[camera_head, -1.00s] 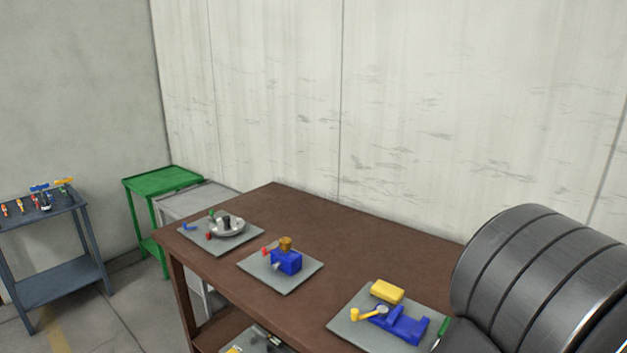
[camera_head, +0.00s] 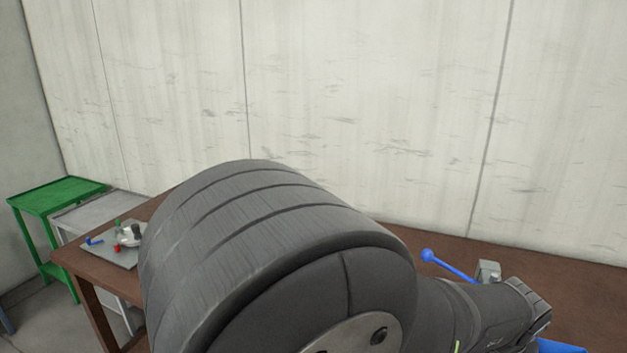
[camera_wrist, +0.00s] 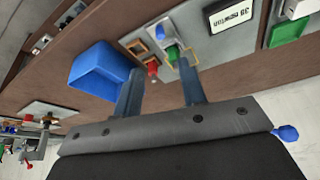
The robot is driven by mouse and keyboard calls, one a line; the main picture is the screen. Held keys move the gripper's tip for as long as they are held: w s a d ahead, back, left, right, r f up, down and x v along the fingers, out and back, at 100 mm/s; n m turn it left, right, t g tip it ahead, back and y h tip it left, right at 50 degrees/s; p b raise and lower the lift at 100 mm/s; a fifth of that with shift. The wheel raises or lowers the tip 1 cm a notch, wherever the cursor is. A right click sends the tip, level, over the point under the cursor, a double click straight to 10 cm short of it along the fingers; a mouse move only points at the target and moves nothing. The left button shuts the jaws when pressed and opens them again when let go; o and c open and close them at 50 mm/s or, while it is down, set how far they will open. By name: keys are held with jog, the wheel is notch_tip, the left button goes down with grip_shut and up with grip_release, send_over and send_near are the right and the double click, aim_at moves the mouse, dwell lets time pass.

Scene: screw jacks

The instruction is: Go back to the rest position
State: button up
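My gripper (camera_wrist: 160,72) is open in the wrist view, its two fingers apart with nothing held between them. Beyond the fingers lies a grey plate (camera_wrist: 203,45) with a red-topped piece (camera_wrist: 152,66) and a green piece (camera_wrist: 172,52) on the brown bench. In the head view my large dark arm link covers the middle of the bench, and my fingers cannot be made out.
A blue bin (camera_wrist: 98,70) stands beside the left finger. A blue-knobbed lever (camera_head: 447,264) rises near my arm. The bench (camera_head: 585,270) runs along the wall. A plate with small parts (camera_head: 122,258) and a green cart (camera_head: 57,194) are at left.

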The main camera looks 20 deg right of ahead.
jog(key=x, duration=1.3)
jog(key=shift+f, duration=0.25)
jog(key=w+d, duration=0.5)
jog(key=shift+w+d, duration=0.35)
jog(key=v, duration=1.7)
jog(key=shift+r, duration=0.25)
jog(key=shift+c, duration=1.3)
jog(key=shift+y, duration=0.4)
jog(key=d+f, duration=0.1)
jog(key=w+d+f, duration=0.1)
jog(key=d+f, duration=0.1)
jog(key=w+d+f, duration=0.1)
jog(key=f, duration=0.1)
jog(key=shift+w+d+f, duration=0.15)
jog(key=shift+d, duration=0.1)
grip_shut()
jog(key=x, duration=1)
jog(key=shift+d, duration=0.1)
